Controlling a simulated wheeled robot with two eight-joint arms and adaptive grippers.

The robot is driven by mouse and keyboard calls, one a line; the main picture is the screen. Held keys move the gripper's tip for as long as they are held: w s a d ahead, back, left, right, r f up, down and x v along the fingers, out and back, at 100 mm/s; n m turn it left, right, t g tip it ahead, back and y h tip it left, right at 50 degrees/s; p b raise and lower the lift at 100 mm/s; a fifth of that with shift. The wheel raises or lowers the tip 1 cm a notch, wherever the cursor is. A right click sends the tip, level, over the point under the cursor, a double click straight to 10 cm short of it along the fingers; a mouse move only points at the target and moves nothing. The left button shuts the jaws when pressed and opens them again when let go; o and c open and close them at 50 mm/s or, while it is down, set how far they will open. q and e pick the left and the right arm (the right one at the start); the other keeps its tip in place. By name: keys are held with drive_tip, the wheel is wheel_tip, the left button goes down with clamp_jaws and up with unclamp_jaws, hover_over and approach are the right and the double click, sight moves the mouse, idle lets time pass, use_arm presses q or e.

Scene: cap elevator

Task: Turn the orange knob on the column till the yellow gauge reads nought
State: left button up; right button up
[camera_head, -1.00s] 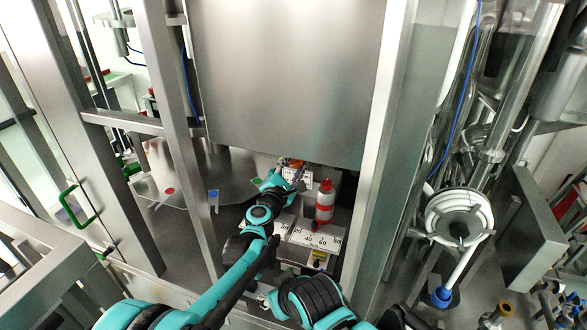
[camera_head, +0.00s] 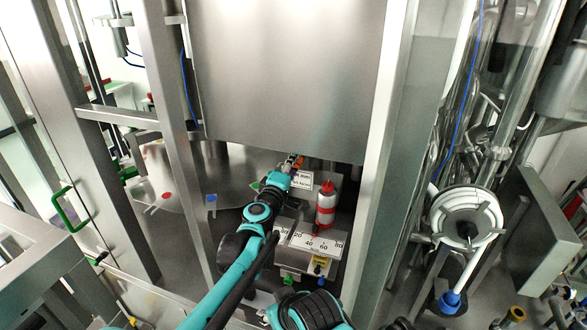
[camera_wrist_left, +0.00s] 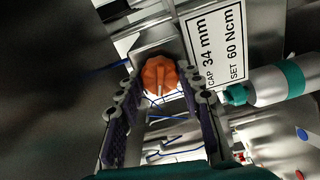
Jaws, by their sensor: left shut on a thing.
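The orange knob (camera_wrist_left: 160,76) shows in the left wrist view between the two fingers of my left gripper (camera_wrist_left: 160,84). The fingertips lie against its sides, and the gripper is shut on it. In the head view, the left gripper (camera_head: 291,165) reaches to the knob at the lower edge of the big steel panel; only a bit of orange shows there. A small yellow patch (camera_head: 321,262) on the box below the printed scale may be the gauge; its reading is too small to tell. My right gripper is not in view.
A white card (camera_wrist_left: 220,50) reads "CAP 34 mm, SET 60 Ncm" beside the knob. A white bottle with a red cap and band (camera_head: 326,207) stands close right of my left gripper. A scale plate (camera_head: 317,243) lies in front. Steel posts (camera_head: 372,170) flank the opening.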

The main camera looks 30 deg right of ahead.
use_arm(q)
drive_tip(key=shift+f+m+b, duration=0.1)
drive_tip(key=shift+m+b, duration=0.2)
drive_tip(key=shift+m, duration=0.9)
drive_tip(key=o, duration=1.2)
drive_tip(key=shift+c, duration=0.2)
drive_tip(key=v, duration=1.2)
